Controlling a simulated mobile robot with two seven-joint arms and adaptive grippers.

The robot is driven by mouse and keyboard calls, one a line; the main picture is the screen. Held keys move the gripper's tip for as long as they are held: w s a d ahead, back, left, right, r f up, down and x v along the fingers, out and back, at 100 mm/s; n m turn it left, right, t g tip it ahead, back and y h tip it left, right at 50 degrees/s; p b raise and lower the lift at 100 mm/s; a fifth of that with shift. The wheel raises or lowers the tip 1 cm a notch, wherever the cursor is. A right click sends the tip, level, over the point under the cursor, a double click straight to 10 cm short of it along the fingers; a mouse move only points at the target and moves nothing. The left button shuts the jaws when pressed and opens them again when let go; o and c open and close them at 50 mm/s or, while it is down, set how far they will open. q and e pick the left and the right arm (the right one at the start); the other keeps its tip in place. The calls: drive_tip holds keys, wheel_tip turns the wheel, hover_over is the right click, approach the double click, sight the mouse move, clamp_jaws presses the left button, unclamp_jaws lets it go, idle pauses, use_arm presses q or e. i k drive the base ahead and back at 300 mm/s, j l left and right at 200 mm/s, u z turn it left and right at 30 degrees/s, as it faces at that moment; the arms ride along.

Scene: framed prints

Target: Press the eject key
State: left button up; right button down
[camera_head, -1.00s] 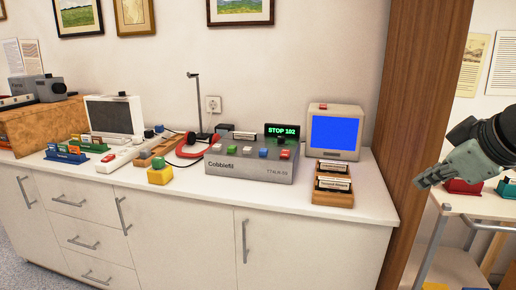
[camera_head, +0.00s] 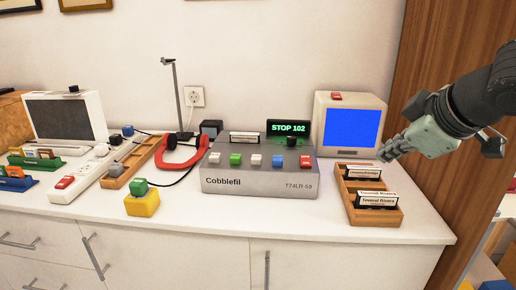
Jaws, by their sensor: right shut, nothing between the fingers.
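The grey Cobblefil machine (camera_head: 260,182) stands on the white counter, with a green display (camera_head: 288,128) reading "STOP 102" at its back. On its sloped top is a row of coloured keys: a grey-white key (camera_head: 214,157), a green key (camera_head: 235,159), a white key (camera_head: 256,160), a blue key (camera_head: 277,160) and a red key (camera_head: 306,161). The key labels are too small to read, so I cannot tell which is eject. A black knob (camera_head: 291,142) sits behind them. My right gripper (camera_head: 386,156) is shut and empty, to the right of the machine, in front of the monitor's right side. My left gripper is out of view.
A wooden tray of cassettes (camera_head: 373,218) and a blue-screened monitor (camera_head: 350,128) stand right of the machine. Red headphones (camera_head: 184,158), a yellow block (camera_head: 142,204) and a white power strip (camera_head: 83,178) lie left. The counter (camera_head: 235,222) is clear in front.

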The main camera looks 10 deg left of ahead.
sight(277, 160)
drive_tip(key=i+j, duration=0.2)
drive_tip(key=j, duration=0.15)
drive_tip(key=i+j, duration=0.4)
drive_tip(key=j, duration=0.25)
